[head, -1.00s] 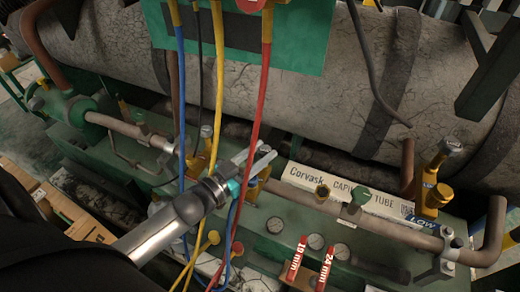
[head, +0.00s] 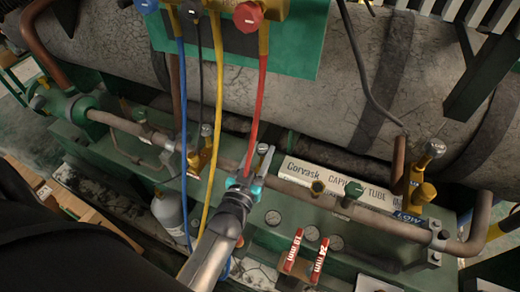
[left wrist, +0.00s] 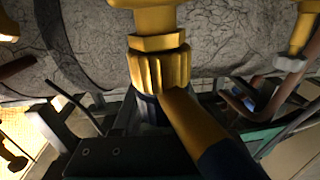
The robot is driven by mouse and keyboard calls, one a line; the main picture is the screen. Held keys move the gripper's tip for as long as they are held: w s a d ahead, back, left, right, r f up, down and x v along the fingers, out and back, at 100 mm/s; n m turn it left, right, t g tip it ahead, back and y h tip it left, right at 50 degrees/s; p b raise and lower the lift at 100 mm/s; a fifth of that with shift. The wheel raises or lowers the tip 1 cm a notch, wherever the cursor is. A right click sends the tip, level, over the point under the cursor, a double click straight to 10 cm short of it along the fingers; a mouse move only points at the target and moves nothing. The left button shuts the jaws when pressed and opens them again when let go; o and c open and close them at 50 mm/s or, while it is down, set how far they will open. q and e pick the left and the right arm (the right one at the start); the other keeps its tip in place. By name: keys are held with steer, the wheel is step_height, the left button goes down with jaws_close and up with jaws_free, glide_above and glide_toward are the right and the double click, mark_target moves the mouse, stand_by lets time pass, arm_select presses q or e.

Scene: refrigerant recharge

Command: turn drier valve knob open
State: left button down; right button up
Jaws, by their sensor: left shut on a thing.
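My left gripper (head: 260,163) reaches up from the bottom of the head view to a yellow valve on the copper pipe. It is shut on the valve's knob, which it mostly hides. I cannot read a label there. The left wrist view shows a yellow ribbed fitting (left wrist: 160,68) close up, with a yellow stem slanting down right; the contact itself does not show. Another yellow valve (head: 200,153) stands to the left, and one with a blue LOW tag (head: 408,217) stands at the right. My right gripper is not in view.
Blue, yellow and red hoses (head: 263,105) hang from the manifold in front of the tank, close to my gripper. Red-handled 19 mm and 24 mm wrenches (head: 319,262) stand at lower right. A grey bottle (head: 168,213) is left. A white Corvask box (head: 325,178) lies behind the pipe.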

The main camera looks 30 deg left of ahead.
arm_select(q)
steer(key=shift+y, duration=0.3)
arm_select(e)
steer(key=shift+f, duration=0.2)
arm_select(q)
steer(key=shift+c, duration=2.2)
jaws_free()
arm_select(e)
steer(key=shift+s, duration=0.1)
